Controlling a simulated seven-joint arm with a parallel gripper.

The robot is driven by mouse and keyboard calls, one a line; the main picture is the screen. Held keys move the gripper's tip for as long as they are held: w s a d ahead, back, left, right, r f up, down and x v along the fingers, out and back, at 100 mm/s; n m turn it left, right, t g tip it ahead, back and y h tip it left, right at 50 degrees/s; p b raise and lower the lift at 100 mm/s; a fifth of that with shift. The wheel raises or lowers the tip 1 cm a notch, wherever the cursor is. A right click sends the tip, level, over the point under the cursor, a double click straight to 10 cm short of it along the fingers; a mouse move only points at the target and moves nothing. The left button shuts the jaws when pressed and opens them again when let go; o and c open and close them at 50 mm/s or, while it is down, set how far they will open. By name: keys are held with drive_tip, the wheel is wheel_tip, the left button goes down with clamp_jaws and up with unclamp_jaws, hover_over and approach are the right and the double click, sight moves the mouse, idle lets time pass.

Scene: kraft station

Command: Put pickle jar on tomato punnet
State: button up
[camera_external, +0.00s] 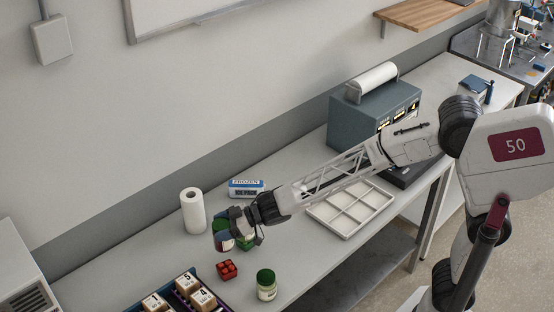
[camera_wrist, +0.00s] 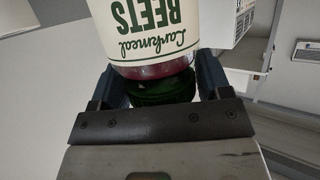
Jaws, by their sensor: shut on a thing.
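My gripper (camera_external: 236,236) is above the bench and shut on a jar. In the wrist view the jar (camera_wrist: 156,25) has a cream label reading "BEETS", upside down in the picture, dark red contents and a dark green lid. The gripper fingers (camera_wrist: 165,88) sit either side of the lid. In the external view the gripper partly hides this jar. A second jar (camera_external: 267,291) with a green lid and pale label stands upright near the bench's front edge; its label is too small to read. The tomato punnet (camera_external: 227,269), small and red, sits just below the gripper in the picture.
A paper roll (camera_external: 193,212) stands left of the gripper, and a blue-and-white "FROZEN" box (camera_external: 246,190) lies behind. A dark crate (camera_external: 190,274) with numbered blocks is at the front left. A white divided tray (camera_external: 350,208) lies to the right.

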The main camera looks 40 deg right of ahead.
sight(224, 247)
drive_tip(key=shift+f, duration=3.05)
drive_tip(key=shift+f, duration=0.1)
drive_tip(key=shift+f, duration=1.75)
drive_tip(key=shift+f, duration=0.1)
drive_tip(key=o, duration=1.2)
drive_tip(key=shift+f, duration=0.1)
drive_tip(key=shift+r, duration=0.2)
drive_tip(key=shift+v, duration=6)
drive_tip(key=shift+f, duration=0.1)
